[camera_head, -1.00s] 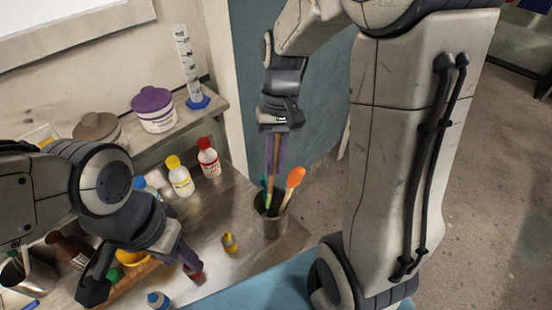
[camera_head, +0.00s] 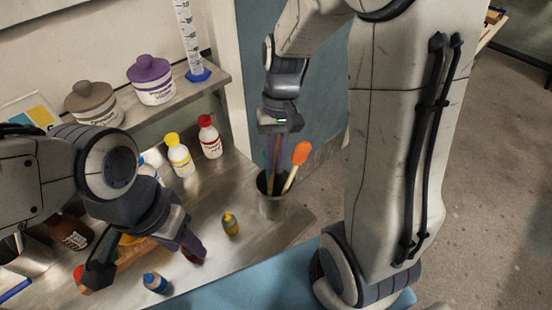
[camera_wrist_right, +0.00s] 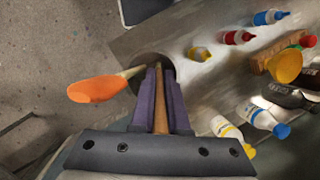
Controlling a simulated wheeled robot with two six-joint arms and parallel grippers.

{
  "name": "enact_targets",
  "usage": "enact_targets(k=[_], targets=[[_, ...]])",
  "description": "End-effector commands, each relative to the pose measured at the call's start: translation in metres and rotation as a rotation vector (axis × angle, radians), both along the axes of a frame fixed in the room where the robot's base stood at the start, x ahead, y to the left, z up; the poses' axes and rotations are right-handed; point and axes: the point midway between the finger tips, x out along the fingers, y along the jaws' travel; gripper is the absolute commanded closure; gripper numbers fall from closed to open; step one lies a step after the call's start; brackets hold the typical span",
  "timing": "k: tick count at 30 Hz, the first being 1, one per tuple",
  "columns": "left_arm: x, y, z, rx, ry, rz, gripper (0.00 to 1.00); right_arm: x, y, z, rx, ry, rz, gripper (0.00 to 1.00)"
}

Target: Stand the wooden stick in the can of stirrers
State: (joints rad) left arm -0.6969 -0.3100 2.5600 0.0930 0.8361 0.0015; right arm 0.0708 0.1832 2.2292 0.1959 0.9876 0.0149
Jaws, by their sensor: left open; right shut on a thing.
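The metal can of stirrers (camera_head: 272,207) stands near the right end of the steel bench. An orange-headed stirrer (camera_head: 299,154) leans out of it to the right. My right gripper (camera_head: 279,172) points down over the can's mouth, shut on the wooden stick (camera_wrist_right: 160,108), which runs between its purple fingers in the right wrist view. In that view the fingertips reach the can's rim (camera_wrist_right: 150,60); the stick's lower end is hidden, so its depth in the can cannot be told. My left gripper (camera_head: 142,262) is open above the bench at the lower left, fingers apart.
A small yellow-capped bottle (camera_head: 231,224) stands left of the can. White bottles with yellow (camera_head: 180,160) and red (camera_head: 210,140) caps stand behind. A blue-capped bottle (camera_head: 155,283) is near the front. Tubs and a measuring cylinder (camera_head: 190,45) are on the shelf.

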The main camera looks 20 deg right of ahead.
Motion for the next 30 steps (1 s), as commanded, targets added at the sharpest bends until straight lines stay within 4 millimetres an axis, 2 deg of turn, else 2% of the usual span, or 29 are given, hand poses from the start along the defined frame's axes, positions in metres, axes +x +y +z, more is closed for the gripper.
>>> enact_targets(k=[5, 6, 8, 20, 23, 30], targets=[[0.0, 0.0, 0.0, 0.0, 0.0, 0.0, 0.5, 0.0, 0.0, 0.0, 0.0, 0.0, 0.0, 1.0], [0.0, 0.0, 0.0, 0.0, 0.0, 0.0, 0.5, 0.0, 0.0, 0.0, 0.0, 0.0, 0.0, 0.76], [0.0, 0.0, 0.0, 0.0, 0.0, 0.0, 0.5, 0.0, 0.0, 0.0, 0.0, 0.0, 0.0, 0.53], [0.0, 0.0, 0.0, 0.0, 0.0, 0.0, 0.5, 0.002, -0.001, 0.005, 0.0, -0.003, 0.001, 0.52], [0.0, 0.0, -0.002, 0.0, 0.0, 0.0, 0.5, 0.006, -0.003, 0.017, 0.0, -0.005, 0.0, 0.52], [0.0, 0.0, -0.006, 0.0, 0.0, 0.0, 0.5, 0.017, -0.012, 0.063, -0.001, -0.007, -0.002, 0.52]])
